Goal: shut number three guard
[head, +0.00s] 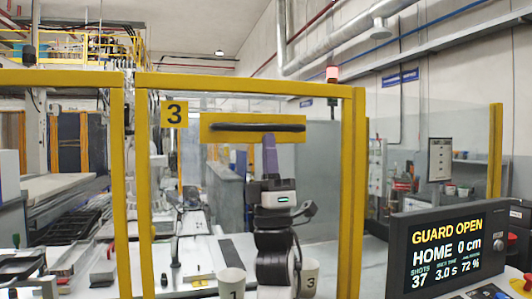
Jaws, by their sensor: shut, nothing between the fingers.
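The number three guard is a clear panel in a yellow frame (359,200), with a yellow "3" plate (174,114) at its upper left. A black bar handle (225,127) runs sideways on a yellow backing plate (207,119) near the top of the panel. My gripper (269,140) points up from below, its fingers shut and empty, and their tips overlap the handle's lower edge in the picture. I cannot tell whether they touch it. A dark display (400,262) at the lower right reads "GUARD OPEN" and "HOME 0 cm".
Another yellow frame (118,180) stands at the left. A light bench (205,255) with small items lies behind.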

